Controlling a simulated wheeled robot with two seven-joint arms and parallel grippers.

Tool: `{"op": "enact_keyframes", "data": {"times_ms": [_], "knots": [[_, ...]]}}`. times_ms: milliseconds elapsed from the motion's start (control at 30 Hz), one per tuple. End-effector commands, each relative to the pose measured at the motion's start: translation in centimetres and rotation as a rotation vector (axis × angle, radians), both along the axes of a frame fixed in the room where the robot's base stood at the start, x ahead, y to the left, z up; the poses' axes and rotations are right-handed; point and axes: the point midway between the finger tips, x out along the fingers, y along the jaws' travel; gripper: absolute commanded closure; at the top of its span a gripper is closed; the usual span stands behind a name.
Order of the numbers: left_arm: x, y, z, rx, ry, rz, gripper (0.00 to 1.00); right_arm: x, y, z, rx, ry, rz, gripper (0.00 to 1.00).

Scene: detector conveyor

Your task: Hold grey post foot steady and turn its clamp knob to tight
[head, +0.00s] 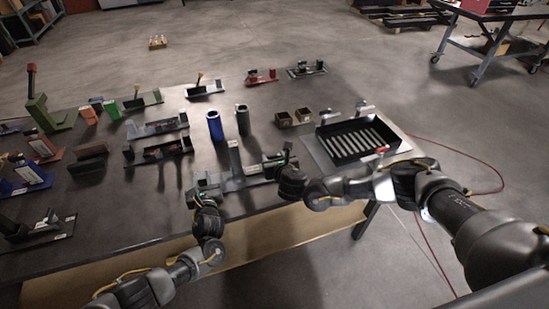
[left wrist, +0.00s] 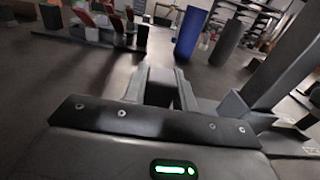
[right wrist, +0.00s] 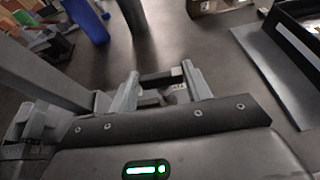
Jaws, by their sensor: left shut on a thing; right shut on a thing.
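The grey post foot (head: 252,172) lies near the table's front edge, with its upright post (head: 235,158) standing from it. The post also shows at the right of the left wrist view (left wrist: 285,72) and at the left of the right wrist view (right wrist: 40,72). My left gripper (head: 208,184) is shut at the foot's left end; its fingers (left wrist: 160,88) hide what they hold. My right gripper (head: 284,166) is shut at the foot's right end, where the clamp knob appears to be; its fingers (right wrist: 158,88) stand around a small dark and grey part. The knob itself is mostly hidden.
A blue cylinder (head: 215,126) and a dark grey cylinder (head: 243,120) stand behind the foot. A black slotted tray (head: 352,152) is to the right, with two small brown boxes (head: 284,119) beside it. Several clamp fixtures fill the table's left side.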

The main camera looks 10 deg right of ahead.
Motion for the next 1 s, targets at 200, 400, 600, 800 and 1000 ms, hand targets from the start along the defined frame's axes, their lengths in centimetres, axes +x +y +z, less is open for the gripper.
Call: {"op": "enact_keyframes", "data": {"times_ms": [200, 400, 600, 800, 1000], "knots": [[-0.01, -0.03, 0.0, 0.0, 0.0, -0.001, 1.0, 0.1, 0.3, 0.04, 0.002, -0.002, -0.09, 0.74], [-0.02, -0.04, 0.0, 0.0, 0.0, -0.001, 1.0, 0.16, 0.56, 0.06, 0.0, -0.002, -0.245, 0.74], [-0.02, -0.05, 0.0, 0.0, 0.0, -0.001, 1.0, 0.2, 0.76, 0.04, 0.002, 0.0, -0.419, 0.74], [-0.03, -0.05, 0.0, 0.0, -0.001, -0.001, 1.0, 0.28, 0.86, 0.01, 0.0, 0.0, -0.57, 0.74], [-0.03, -0.06, 0.0, 0.0, -0.001, -0.001, 1.0, 0.37, 0.97, 0.01, 0.0, 0.0, -0.682, 0.74]]}}
